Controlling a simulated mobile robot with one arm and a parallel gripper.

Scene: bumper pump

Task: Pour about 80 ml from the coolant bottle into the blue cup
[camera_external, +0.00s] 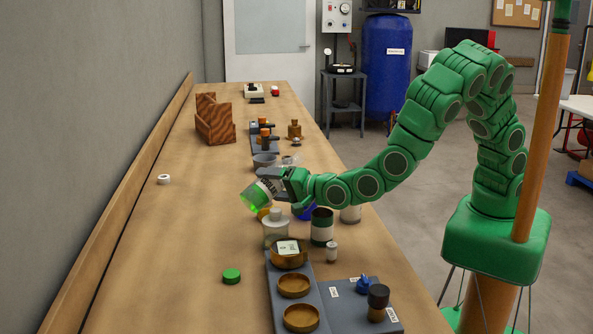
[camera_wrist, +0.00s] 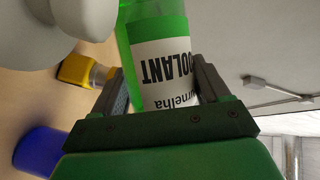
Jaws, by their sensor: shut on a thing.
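The coolant bottle (camera_external: 254,197) holds green liquid and is tilted well over above the table. My gripper (camera_external: 282,184) is shut on it. In the wrist view, the bottle (camera_wrist: 160,55) sits between my fingers (camera_wrist: 163,95), its COOLANT label upside down. The bottle's mouth is not clearly visible, and I see no stream of liquid. The blue cup (camera_external: 306,212) stands on the table, partly hidden below my gripper and behind nearer containers. A blue round shape, likely the cup (camera_wrist: 38,150), shows at the lower left of the wrist view.
A translucent white bottle (camera_external: 276,230) and a dark green can (camera_external: 322,226) stand close below my gripper. A green cap (camera_external: 232,276) lies on the table (camera_external: 160,260). A grey tray with wooden bowls (camera_external: 294,286) is nearer. The left table area is mostly clear.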

